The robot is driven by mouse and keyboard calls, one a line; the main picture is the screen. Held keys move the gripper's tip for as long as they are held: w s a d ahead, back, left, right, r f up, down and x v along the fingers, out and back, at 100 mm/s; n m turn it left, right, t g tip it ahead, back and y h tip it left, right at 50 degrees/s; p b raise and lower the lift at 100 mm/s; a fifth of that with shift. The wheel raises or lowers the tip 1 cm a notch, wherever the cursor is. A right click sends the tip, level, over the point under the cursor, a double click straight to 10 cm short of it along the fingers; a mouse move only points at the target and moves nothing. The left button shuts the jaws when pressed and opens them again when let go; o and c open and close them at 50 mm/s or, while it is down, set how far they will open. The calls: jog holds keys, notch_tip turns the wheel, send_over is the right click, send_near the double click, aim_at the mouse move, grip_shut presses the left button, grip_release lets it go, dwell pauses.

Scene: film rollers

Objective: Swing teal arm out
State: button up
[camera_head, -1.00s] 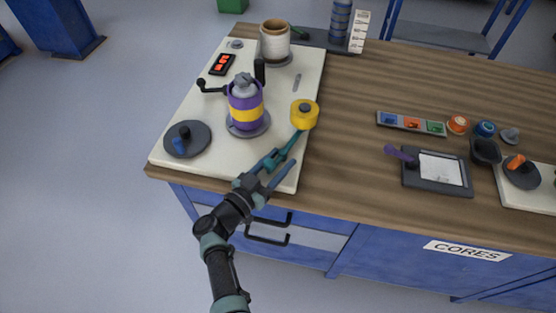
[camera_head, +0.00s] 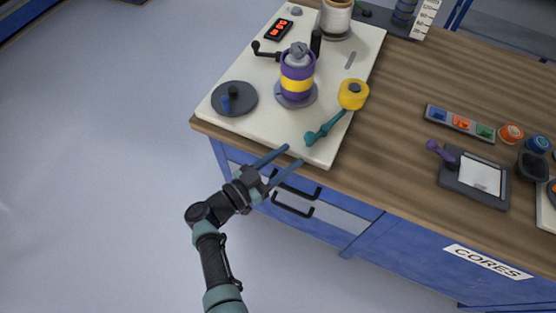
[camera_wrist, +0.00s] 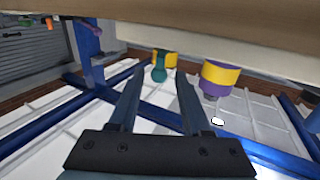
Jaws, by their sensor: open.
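The teal arm (camera_head: 326,128) lies over the right front part of the cream board, slanting from a yellow roller (camera_head: 353,93) at its far end to a rounded teal knob at its near end. The yellow roller sits at the board's right edge. My gripper (camera_head: 294,154) is open and empty at the board's front edge, just short of the knob and apart from it. In the wrist view, the teal knob (camera_wrist: 158,74) shows between and beyond my open fingers, with the yellow roller (camera_wrist: 170,60) behind it.
A purple and yellow roll (camera_head: 297,82) stands on the cream board (camera_head: 270,126), left of the teal arm. A crank (camera_head: 266,51) and red display (camera_head: 279,29) are behind.

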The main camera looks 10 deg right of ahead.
jog(key=v, duration=0.2)
jog(key=shift+s+a, duration=0.25)
jog(key=shift+a, duration=0.05)
dwell(0.3)
